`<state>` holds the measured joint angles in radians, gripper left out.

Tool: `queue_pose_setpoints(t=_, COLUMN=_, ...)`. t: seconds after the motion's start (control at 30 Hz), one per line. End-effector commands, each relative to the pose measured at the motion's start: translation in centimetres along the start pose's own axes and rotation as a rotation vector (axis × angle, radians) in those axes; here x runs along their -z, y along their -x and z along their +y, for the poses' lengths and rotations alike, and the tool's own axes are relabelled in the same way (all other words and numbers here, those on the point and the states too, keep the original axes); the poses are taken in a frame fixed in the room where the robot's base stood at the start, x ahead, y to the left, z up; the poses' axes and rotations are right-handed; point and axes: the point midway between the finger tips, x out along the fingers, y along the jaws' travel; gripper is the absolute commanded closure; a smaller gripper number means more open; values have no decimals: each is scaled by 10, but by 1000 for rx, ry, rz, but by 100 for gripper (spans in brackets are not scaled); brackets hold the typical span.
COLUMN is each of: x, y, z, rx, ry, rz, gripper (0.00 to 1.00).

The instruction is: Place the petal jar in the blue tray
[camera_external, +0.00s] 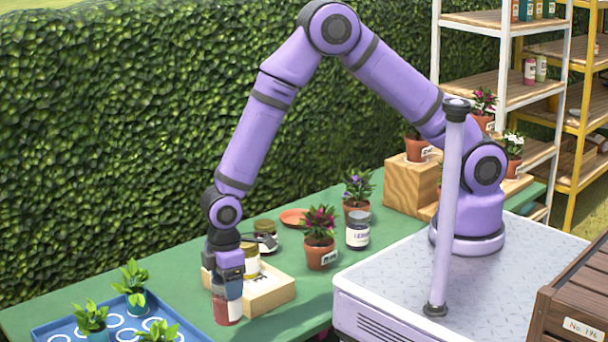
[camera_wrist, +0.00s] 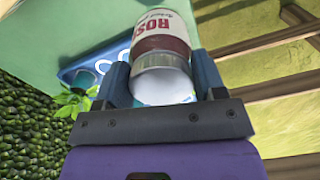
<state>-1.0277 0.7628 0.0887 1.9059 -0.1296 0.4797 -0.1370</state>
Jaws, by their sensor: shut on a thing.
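The petal jar (camera_external: 228,310) has a red and white label and a grey lid. In the wrist view the jar (camera_wrist: 161,38) shows large letters starting "ROS". My gripper (camera_external: 228,287) points down and is shut on the jar's lid end; its two blue fingers (camera_wrist: 160,82) flank it in the wrist view. The jar is upright, right of the blue tray (camera_external: 60,323), just in front of a wooden crate. I cannot tell whether it touches the table. The tray is at the lower left, partly cut off, and also shows in the wrist view (camera_wrist: 72,74).
The tray holds several potted seedlings (camera_external: 132,280) and white ring marks. The wooden crate (camera_external: 270,298) holds a yellow-lidded jar (camera_external: 250,262).

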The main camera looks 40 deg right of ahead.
Motion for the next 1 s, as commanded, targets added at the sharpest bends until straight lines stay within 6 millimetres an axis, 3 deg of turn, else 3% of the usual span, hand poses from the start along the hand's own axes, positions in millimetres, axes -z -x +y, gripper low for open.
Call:
queue_pose_setpoints(t=0.1, x=0, y=-20, z=1, rx=0, ry=-1, rz=-1, gripper=83)
queue_pose_setpoints(t=0.33, x=10, y=-34, z=8, rx=-2, ry=-3, rz=3, gripper=83)
queue_pose_setpoints(t=0.8, x=96, y=-44, z=68, rx=-2, ry=-2, rz=4, gripper=83)
queue_pose_setpoints(t=1.0, x=121, y=-46, z=85, rx=-1, ry=-2, rz=3, gripper=83)
